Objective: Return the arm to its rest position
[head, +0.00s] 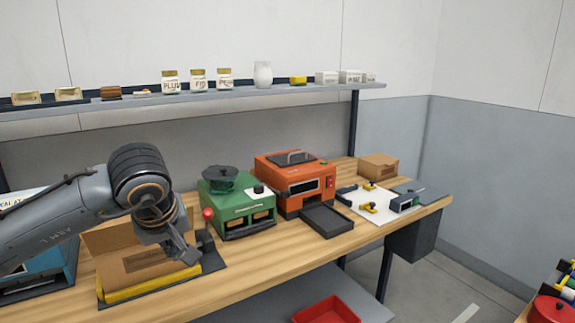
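My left arm comes in from the left. Its gripper (188,252) points down over the front right part of an open cardboard box (125,245) on the wooden bench. The fingers are small and dark, and I cannot tell whether they are open or shut or touching the box. No held object is visible. The arm hides part of the box and of the blue machine (50,270) behind it. My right gripper is not in view.
The bench (270,262) also carries a green machine (237,205), an orange machine (295,180), a dark tray (327,220) and a small carton (378,166). A shelf (240,92) with jars runs above. A red bin (325,310) sits below. Bare bench lies in front of the green machine.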

